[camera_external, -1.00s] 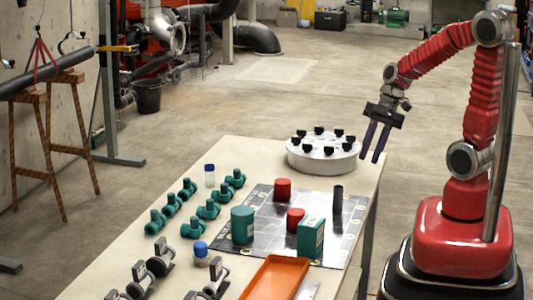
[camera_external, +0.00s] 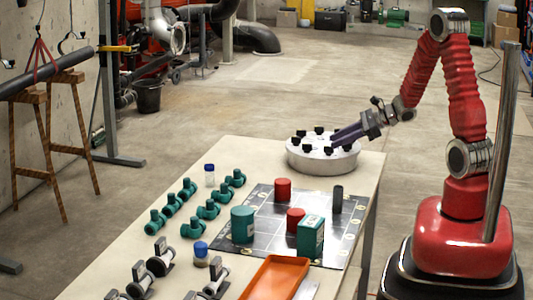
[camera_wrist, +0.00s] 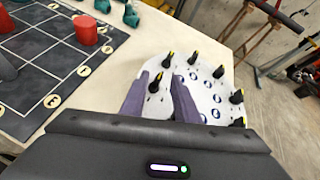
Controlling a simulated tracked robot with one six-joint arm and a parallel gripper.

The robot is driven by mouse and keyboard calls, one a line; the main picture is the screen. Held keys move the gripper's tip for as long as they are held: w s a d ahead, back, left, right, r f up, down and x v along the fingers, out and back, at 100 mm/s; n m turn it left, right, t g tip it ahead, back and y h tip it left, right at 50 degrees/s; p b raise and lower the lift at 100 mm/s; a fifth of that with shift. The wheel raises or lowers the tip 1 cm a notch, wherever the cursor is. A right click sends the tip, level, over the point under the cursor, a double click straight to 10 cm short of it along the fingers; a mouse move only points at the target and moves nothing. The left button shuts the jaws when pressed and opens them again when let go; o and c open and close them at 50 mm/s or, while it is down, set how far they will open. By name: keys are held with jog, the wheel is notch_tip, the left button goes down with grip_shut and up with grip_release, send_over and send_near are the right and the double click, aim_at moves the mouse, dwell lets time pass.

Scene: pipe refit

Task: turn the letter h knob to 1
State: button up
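The round white knob panel (camera_external: 322,164) stands on the far end of the table. Several black knobs with yellow marks ring its top; it also shows in the wrist view (camera_wrist: 208,76). The letters are too small to read, so I cannot tell which knob is h. My gripper (camera_external: 335,141) reaches in from the right, low over the panel's right side. In the wrist view its two purple fingers (camera_wrist: 161,76) are apart. One dark knob (camera_wrist: 155,83) shows in the gap between them; I cannot tell whether they touch it. The fingers hide part of the panel.
A dark grid board (camera_external: 265,222) with red and teal pieces lies nearer on the table; one red cylinder (camera_wrist: 86,30) shows in the wrist view. Teal valves, metal fittings and an orange tray (camera_external: 275,279) are further forward. The table's right edge is close to the panel.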

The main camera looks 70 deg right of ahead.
aim_at(296, 141)
jog(key=d+m, duration=0.1)
jog(key=w+d+r+m+t+h, duration=0.1)
jog(key=d+m, duration=0.1)
jog(key=w+d+r+m+h, duration=0.1)
jog(key=shift+d+r+m+t, duration=0.25)
jog(key=shift+d+m+t, duration=0.05)
jog(key=shift+d, duration=0.05)
jog(key=shift+w+f, duration=0.1)
jog(key=x, duration=1.3)
jog(key=shift+w+d+f, duration=0.15)
jog(key=shift+w, duration=0.05)
jog(key=shift+c, duration=0.3)
grip_shut()
